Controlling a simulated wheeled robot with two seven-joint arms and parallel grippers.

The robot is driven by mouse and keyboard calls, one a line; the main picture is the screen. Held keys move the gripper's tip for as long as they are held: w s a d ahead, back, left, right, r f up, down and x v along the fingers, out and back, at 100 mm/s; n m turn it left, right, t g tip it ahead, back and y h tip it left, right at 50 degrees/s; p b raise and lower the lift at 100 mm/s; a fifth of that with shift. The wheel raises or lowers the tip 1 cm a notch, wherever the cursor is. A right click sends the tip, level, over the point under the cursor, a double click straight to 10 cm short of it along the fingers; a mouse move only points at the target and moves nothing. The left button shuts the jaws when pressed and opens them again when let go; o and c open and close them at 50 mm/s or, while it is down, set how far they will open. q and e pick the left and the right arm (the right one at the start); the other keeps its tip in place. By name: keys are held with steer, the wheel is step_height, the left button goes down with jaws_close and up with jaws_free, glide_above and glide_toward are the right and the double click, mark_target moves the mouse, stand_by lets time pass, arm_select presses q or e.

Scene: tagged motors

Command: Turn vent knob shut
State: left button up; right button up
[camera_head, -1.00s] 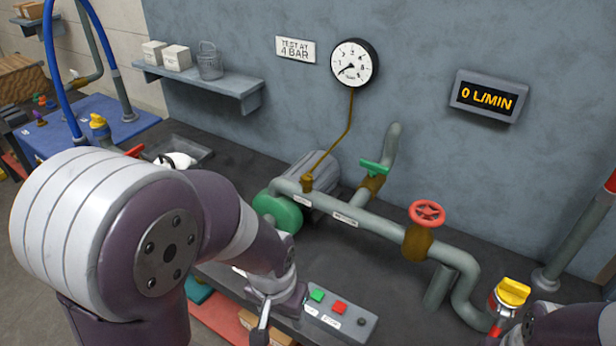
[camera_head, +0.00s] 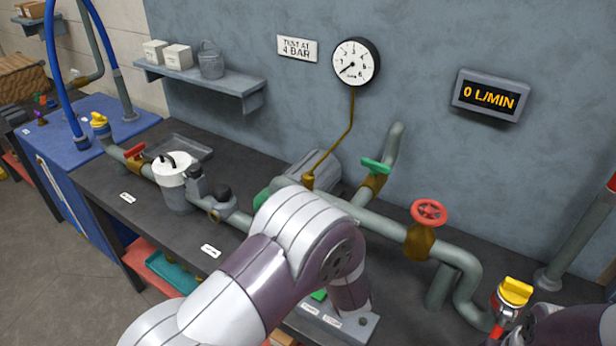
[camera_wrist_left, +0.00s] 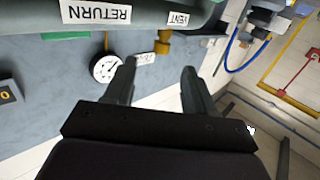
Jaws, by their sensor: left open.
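I cannot make out the vent knob itself in either view. In the left wrist view, which appears upside down, a VENT label (camera_wrist_left: 178,18) sits on the grey pipe, close to a brass fitting (camera_wrist_left: 163,42). That fitting stands on the pipe below the gauge line in the head view (camera_head: 308,182). My left gripper (camera_wrist_left: 160,78) is open, with nothing between its fingers, and apart from the pipe. In the head view my left arm hides that gripper and part of the pipe. My right arm shows at the lower right; its gripper is not visible.
A RETURN label (camera_wrist_left: 96,12) is on the same pipe. A green-handled valve (camera_head: 375,165), a red handwheel (camera_head: 428,211) and a yellow cap (camera_head: 514,291) stand along the pipework. A gauge (camera_head: 355,62) and a 0 L/MIN display (camera_head: 491,95) are on the wall. A white-topped canister (camera_head: 173,172) stands left.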

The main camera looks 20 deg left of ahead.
mark_target(310, 181)
arm_select(q)
steer(key=shift+y, duration=0.3)
steer(key=x, duration=0.4)
steer(key=r+p+x, duration=0.1)
steer(key=x, duration=0.3)
steer(key=p+x, duration=0.1)
steer(key=x, duration=0.3)
steer(key=shift+w+a+r, duration=0.15)
steer(key=shift+w+a, duration=0.1)
steer(key=shift+a, duration=0.05)
steer(key=shift+c, duration=0.3)
steer(key=c, duration=0.9)
